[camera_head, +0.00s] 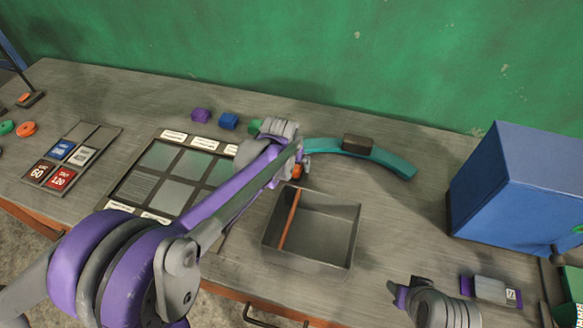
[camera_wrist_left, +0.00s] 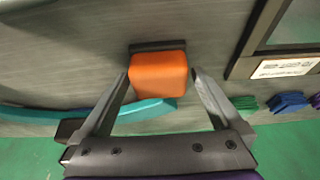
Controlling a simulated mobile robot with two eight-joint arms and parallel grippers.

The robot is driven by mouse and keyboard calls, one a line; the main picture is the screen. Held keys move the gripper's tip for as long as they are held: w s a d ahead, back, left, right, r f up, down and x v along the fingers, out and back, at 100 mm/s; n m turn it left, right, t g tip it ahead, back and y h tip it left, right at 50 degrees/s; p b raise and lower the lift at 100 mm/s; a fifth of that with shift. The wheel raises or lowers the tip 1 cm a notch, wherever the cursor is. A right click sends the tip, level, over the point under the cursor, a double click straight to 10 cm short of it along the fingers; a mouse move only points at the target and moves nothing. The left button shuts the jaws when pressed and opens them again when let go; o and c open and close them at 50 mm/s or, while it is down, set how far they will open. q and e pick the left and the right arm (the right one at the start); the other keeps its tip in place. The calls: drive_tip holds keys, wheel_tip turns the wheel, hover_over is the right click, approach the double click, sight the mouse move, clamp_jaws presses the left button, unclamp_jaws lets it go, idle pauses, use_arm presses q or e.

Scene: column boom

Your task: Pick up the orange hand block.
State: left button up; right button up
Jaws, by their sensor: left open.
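The orange hand block (camera_wrist_left: 158,74) lies on the grey bench between the fingertips of my left gripper (camera_wrist_left: 160,82) in the left wrist view. The two fingers are open, one on each side, with a gap visible near the block. In the head view only a small part of the orange block (camera_head: 298,171) shows beside my left gripper (camera_head: 293,160); the arm and hand hide the rest. My right gripper (camera_head: 404,291) is at the lower right, over the bench, and its opening is unclear.
A grey open bin (camera_head: 328,229) with an orange-brown divider stands just in front of the block. A teal curved piece (camera_head: 393,163) with a dark block lies behind it. A panelled board (camera_head: 133,187) is to the left, a blue cabinet (camera_head: 515,190) to the right.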

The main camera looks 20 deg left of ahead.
use_arm(q)
drive_tip(key=c, duration=1.2)
wheel_tip(320, 180, up, 10)
drive_tip(key=shift+r+p, duration=0.1)
drive_tip(key=shift+p, duration=0.25)
drive_tip(key=shift+c, duration=0.2)
